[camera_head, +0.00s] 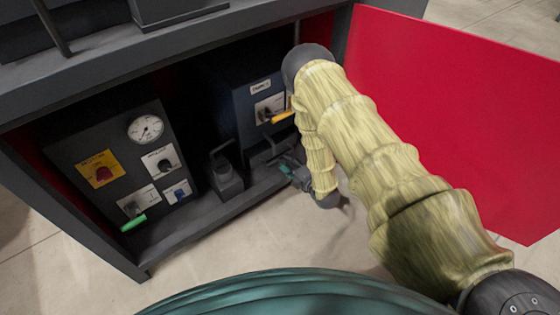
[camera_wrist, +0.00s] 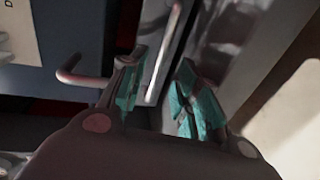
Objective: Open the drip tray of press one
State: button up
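A dark blue press (camera_head: 255,105) stands in the cabinet in the head view, with a small label too blurred to read and an orange-yellow lever (camera_head: 282,117). A dark tray-like part (camera_head: 262,153) sits low in front of it, partly hidden by my arm; I take it for the drip tray. My gripper (camera_head: 290,170) is at this part's right side. In the wrist view my gripper (camera_wrist: 162,62) is open, with teal finger pads apart. A thin metal bar (camera_wrist: 172,40) appears between or just behind the fingers. I cannot tell whether they touch it.
A dark control panel (camera_head: 113,150) with a gauge, yellow plate and green lever stands at left. A dark block with a loop handle (camera_head: 224,175) sits between it and the press. A red panel (camera_head: 450,115) stands at right. Floor (camera_head: 230,250) is open in front.

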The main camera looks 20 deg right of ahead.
jog(key=shift+b+x, duration=0.85)
jog(key=shift+x, duration=1.7)
grip_shut()
